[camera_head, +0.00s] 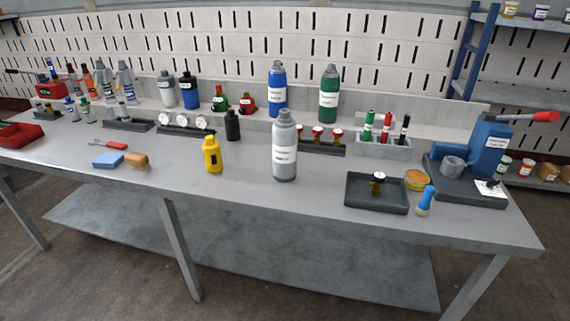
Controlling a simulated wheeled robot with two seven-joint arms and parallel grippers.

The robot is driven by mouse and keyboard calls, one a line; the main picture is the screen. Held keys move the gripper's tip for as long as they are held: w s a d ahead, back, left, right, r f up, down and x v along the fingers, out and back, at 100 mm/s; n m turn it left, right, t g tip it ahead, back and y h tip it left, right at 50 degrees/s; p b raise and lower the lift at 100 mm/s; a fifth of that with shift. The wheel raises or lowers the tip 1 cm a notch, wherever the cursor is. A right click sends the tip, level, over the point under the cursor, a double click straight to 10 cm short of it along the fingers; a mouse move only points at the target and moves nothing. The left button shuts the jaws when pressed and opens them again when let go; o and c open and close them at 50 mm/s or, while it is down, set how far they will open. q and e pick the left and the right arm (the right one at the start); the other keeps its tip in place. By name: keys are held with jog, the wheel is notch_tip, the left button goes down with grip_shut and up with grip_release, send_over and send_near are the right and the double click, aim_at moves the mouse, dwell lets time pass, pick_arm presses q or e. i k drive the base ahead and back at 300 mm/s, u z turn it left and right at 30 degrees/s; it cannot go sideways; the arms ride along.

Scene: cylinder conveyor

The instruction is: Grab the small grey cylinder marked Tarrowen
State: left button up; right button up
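A grey cylinder with a white label (285,165) stands upright near the front middle of the workbench. Grey bottles with coloured bands (103,84) stand further left. The print on these labels is too small for me to read, so I cannot tell which says Tarrowen. Neither of my grippers shows in this view.
A blue cylinder (277,92) and a green one (328,105) stand behind. A yellow bottle (212,157) and a black bottle (233,126) stand left of the front grey cylinder. A dark tray (360,203) lies to its right. The bench front (240,188) is clear.

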aim_at(284, 134)
jog(key=u, duration=1.7)
jog(key=i, duration=1.25)
jog(key=z, duration=0.95)
